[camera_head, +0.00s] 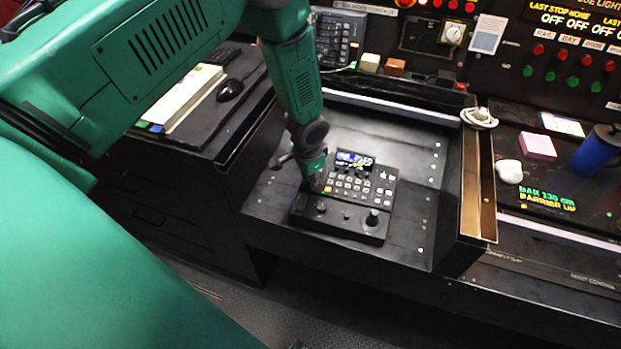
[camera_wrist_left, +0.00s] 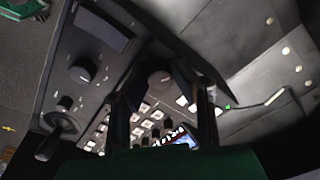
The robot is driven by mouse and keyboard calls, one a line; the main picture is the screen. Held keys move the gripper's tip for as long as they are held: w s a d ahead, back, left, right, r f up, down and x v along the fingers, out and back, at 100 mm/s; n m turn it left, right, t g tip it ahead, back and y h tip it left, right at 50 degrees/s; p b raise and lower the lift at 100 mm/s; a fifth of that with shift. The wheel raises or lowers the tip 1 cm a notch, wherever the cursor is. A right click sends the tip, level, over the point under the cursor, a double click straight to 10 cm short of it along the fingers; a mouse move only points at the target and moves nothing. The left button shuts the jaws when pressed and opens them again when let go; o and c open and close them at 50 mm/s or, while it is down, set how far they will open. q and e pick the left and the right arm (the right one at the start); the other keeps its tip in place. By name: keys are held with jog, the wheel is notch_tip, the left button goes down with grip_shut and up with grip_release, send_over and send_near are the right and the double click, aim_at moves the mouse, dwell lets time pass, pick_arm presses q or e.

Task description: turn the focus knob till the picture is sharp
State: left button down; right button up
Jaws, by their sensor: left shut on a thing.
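The black control panel (camera_head: 340,222) lies on the dark desk, with rows of small keys and several knobs. Its small lit screen (camera_head: 355,160) shows blue and white patches, too small to judge for sharpness. My left gripper (camera_head: 314,184) reaches down to the panel's left side. In the left wrist view, its two dark fingers (camera_wrist_left: 159,82) are shut on a round grey knob (camera_wrist_left: 160,79), one finger on each side. I cannot read a label on this knob; in the head view the gripper hides it. My right gripper is not in view.
Another knob (camera_wrist_left: 82,73) and a small joystick (camera_wrist_left: 58,132) stand on the panel near the gripper. A raised ledge (camera_head: 470,185) borders the desk on the right. A blue cup (camera_head: 597,150) and a pink block (camera_head: 538,146) stand beyond it. The desk right of the panel is clear.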

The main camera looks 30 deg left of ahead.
pick_arm(q)
jog(key=shift+w+r+n, duration=0.15)
jog(key=shift+w+n, duration=0.1)
jog(key=shift+n, duration=0.05)
jog(key=c, duration=1.4)
grip_release()
jog(key=shift+o, duration=0.2)
jog(key=shift+s, duration=0.1)
notch_tip(320, 180, up, 12)
jog(key=s, duration=0.1)
jog(key=shift+s+d, duration=0.25)
